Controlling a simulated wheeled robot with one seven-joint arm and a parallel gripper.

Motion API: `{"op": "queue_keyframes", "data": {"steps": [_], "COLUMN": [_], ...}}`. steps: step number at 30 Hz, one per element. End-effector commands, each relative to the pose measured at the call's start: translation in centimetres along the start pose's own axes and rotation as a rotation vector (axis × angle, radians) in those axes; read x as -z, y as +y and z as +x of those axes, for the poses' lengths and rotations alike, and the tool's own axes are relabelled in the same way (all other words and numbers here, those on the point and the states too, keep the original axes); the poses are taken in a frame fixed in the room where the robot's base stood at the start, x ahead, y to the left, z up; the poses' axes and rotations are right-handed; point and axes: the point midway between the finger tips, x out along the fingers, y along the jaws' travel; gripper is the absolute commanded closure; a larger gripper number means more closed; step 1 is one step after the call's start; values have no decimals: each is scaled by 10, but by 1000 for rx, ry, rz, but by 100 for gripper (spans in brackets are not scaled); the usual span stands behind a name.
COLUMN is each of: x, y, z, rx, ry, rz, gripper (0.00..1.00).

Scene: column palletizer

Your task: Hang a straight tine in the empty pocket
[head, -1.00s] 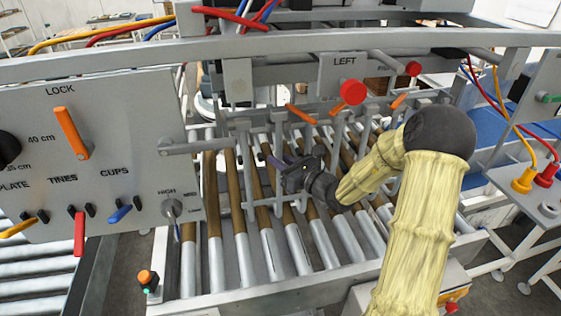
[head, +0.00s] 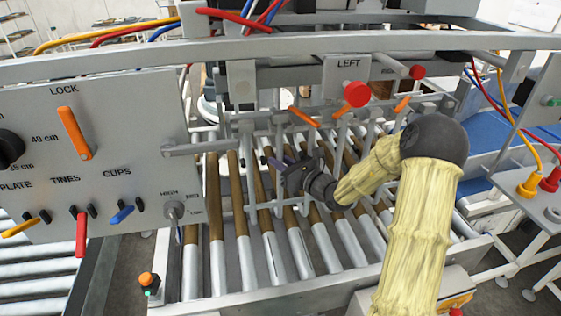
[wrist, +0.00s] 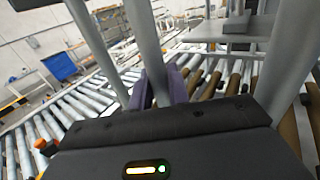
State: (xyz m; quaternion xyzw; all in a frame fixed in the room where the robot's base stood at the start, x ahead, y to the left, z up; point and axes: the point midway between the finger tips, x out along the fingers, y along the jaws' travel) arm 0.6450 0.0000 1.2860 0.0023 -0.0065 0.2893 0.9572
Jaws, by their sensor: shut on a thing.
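My gripper (head: 282,164) is over the roller conveyor, among the grey tines under the LEFT sign. In the wrist view its purple fingers (wrist: 158,90) are shut on a straight grey tine (wrist: 146,45), which runs upward out of the picture. Another grey tine (wrist: 292,50) stands close on the right in the wrist view, and one (wrist: 93,45) on the left. In the head view a tine (head: 247,165) hangs left of my gripper, with its foot bent sideways. The empty pocket cannot be made out, and the held tine's ends are hidden.
Orange levers (head: 304,117) and red knobs (head: 356,94) sit along the head above the tines. A control panel (head: 100,160) with LOCK, TINES and CUPS levers stands at the left. Brown and silver rollers (head: 274,255) lie below. A grey bar (head: 205,149) juts out from the panel.

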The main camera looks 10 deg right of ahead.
Motion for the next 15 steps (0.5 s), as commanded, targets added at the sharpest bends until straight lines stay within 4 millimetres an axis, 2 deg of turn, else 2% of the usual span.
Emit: {"op": "queue_keyframes", "data": {"steps": [15], "x": [12], "y": [-1], "z": [0], "rx": [1], "ry": [-4], "rz": [-2], "gripper": [100]}}
